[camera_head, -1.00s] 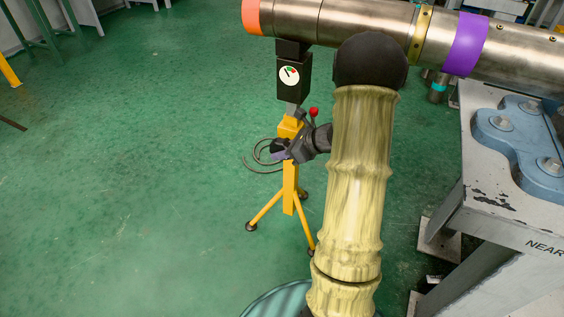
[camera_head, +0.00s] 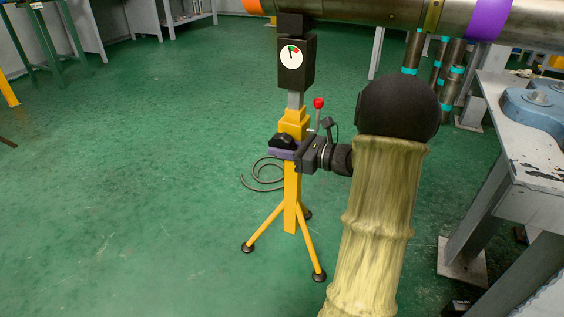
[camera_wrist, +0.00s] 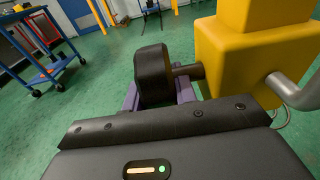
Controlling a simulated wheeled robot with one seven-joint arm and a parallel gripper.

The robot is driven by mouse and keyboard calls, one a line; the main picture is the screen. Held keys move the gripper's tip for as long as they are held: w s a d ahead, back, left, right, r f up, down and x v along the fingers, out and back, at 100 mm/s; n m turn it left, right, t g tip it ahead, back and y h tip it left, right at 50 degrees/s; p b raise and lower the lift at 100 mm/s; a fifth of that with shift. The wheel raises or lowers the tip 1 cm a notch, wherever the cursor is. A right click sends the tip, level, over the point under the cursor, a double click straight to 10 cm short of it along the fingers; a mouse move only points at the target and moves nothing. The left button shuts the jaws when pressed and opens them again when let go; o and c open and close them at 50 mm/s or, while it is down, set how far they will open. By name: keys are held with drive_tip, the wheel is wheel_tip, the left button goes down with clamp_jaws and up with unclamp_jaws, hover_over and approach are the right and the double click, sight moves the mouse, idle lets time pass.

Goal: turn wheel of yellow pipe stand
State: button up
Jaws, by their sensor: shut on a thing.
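The yellow pipe stand (camera_head: 292,190) stands upright on its tripod legs in the middle of the head view. Its black wheel (camera_head: 282,141) sits on the left side of the yellow block (camera_head: 294,122). In the wrist view the black wheel (camera_wrist: 153,73) is on a short shaft leading to the yellow block (camera_wrist: 245,55). My gripper (camera_head: 283,152) reaches in from the right and is shut on the wheel, with purple fingers around it. A black box with a dial gauge (camera_head: 291,57) tops the stand, under the pipe. A red-knobbed lever (camera_head: 318,104) rises behind my gripper.
The large metal pipe (camera_head: 385,12) with a purple band (camera_head: 487,20) crosses above. A grey bench (camera_head: 528,150) with a blue vise part (camera_head: 536,105) stands at right. A cable coil (camera_head: 262,175) lies behind the stand.

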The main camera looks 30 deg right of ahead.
drive_tip(key=shift+d+t+b, duration=0.3)
drive_tip(key=shift+t+b, duration=0.2)
drive_tip(key=shift+b, duration=0.4)
drive_tip(key=o, duration=1)
drive_tip(key=shift+c, duration=0.2)
drive_tip(key=shift+a, duration=0.1)
drive_tip(key=shift+a+y, duration=0.1)
drive_tip(key=shift+y, duration=0.2)
drive_tip(key=p+v, duration=0.7)
drive_tip(key=v, duration=1)
drive_tip(key=shift+s, duration=0.15)
